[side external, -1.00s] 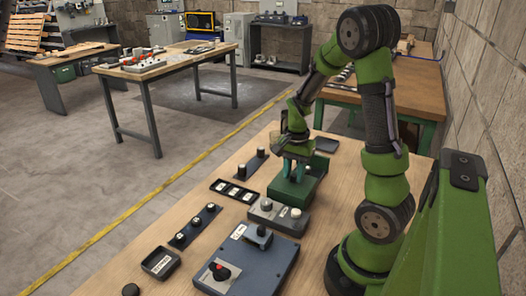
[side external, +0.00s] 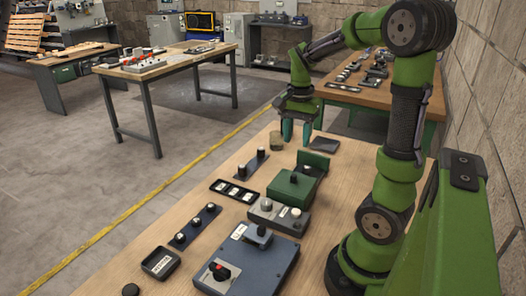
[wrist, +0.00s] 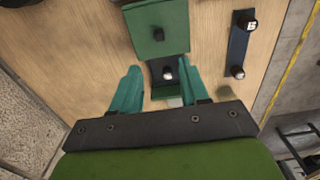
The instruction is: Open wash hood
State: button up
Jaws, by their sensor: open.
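The green box-like cover with a dark knob on top, seemingly the wash hood (side external: 291,190), sits on the wooden bench in the side view. It also shows at the top of the wrist view (wrist: 150,45). An upright green plate (side external: 312,159) stands by that base in the side view. My gripper (side external: 297,138) is open and empty, raised behind the cover and not touching it.
A strip with two knobs (side external: 249,163), a black tray of labelled pieces (side external: 235,192), a grey two-knob box (side external: 278,214) and a blue-grey box with a red knob (side external: 262,262) stand nearby. A dark flat pad (side external: 325,145) and a small cup-like cylinder (side external: 276,141) lie toward the back.

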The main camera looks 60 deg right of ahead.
jog(key=shift+r, duration=2.4)
jog(key=s+a+r+n+t+y, duration=0.1)
jog(key=a+n+t, duration=0.6)
jog(key=a+n, duration=0.7)
jog(key=s+a+y, duration=0.1)
jog(key=a, duration=0.7)
jog(key=shift+a, duration=0.35)
